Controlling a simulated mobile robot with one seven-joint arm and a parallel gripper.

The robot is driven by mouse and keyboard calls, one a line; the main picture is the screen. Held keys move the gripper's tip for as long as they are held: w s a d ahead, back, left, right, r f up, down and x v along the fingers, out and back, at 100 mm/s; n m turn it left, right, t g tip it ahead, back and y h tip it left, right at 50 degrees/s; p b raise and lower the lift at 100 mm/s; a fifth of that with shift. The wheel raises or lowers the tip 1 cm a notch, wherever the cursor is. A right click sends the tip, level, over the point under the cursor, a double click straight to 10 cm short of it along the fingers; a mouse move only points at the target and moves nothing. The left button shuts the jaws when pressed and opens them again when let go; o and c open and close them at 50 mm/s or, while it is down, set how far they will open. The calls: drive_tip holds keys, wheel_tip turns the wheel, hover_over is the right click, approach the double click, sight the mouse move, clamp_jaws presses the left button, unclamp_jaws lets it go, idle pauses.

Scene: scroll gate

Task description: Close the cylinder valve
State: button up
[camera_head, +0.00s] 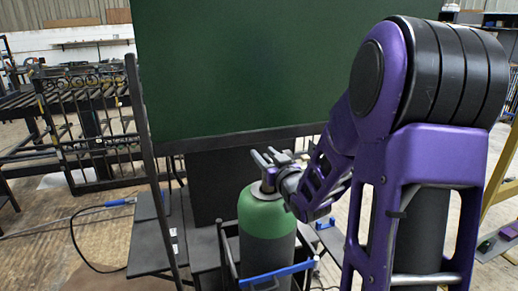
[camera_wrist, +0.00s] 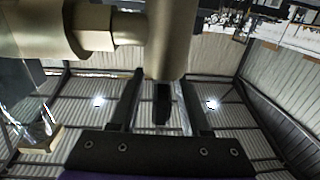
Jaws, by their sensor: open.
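The gas cylinder (camera_head: 266,215) stands upright with a green shoulder and a grey body below. Its valve (camera_head: 268,187) is at the top, partly hidden by my gripper. My gripper (camera_head: 268,158) reaches in from the right at the height of the valve, with its fingers apart. In the wrist view, a grey-tan valve body (camera_wrist: 168,38) with a side stem (camera_wrist: 98,28) fills the upper part, close in front of the fingers. I cannot tell whether the fingers touch the valve.
A dark frame with a blue bar (camera_head: 279,273) surrounds the cylinder's lower part. A large dark green panel (camera_head: 250,70) stands behind it. Black metal racks (camera_head: 85,120) are at the left. A dark cable (camera_head: 75,235) lies on the floor at the left.

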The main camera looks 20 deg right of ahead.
drive_tip(key=shift+w, duration=0.25)
clamp_jaws()
idle(0.3)
